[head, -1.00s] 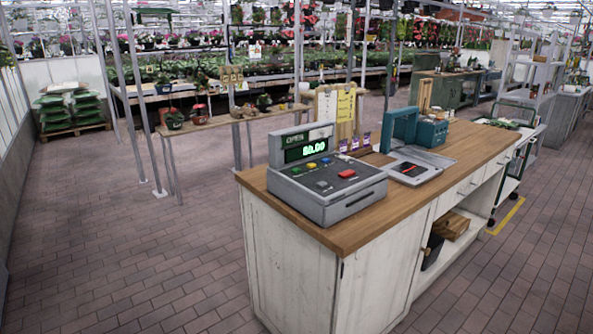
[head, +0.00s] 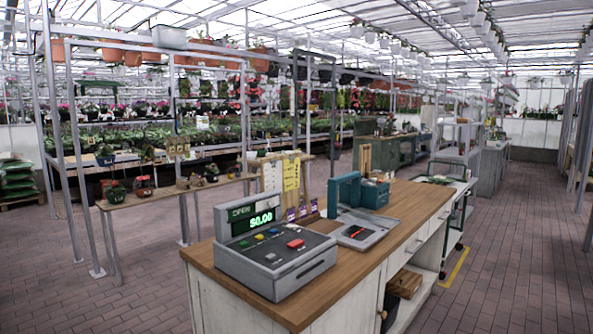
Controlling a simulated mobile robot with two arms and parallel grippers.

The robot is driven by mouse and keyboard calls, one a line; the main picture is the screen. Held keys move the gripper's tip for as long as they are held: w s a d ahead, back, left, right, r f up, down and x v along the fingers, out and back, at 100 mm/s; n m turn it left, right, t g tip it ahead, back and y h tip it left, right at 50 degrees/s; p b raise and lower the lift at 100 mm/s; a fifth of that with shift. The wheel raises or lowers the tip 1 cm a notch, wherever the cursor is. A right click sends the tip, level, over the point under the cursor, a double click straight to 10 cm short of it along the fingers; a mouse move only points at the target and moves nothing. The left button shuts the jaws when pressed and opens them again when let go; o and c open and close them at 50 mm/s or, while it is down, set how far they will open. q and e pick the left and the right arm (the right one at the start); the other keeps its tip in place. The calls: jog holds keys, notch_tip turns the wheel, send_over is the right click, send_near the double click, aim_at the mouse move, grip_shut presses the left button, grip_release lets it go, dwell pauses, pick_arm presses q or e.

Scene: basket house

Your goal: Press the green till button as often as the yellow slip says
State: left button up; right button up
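The grey till (head: 305,270) stands on the near left end of the wooden counter, its green display reading $0.00. Neither of my grippers shows in the head view.
A teal device (head: 345,192) and a grey scale-like plate (head: 362,232) stand right of the till on the counter (head: 408,212). A plant bench (head: 165,194) is at the left. Paved floor (head: 510,270) lies free at the right.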

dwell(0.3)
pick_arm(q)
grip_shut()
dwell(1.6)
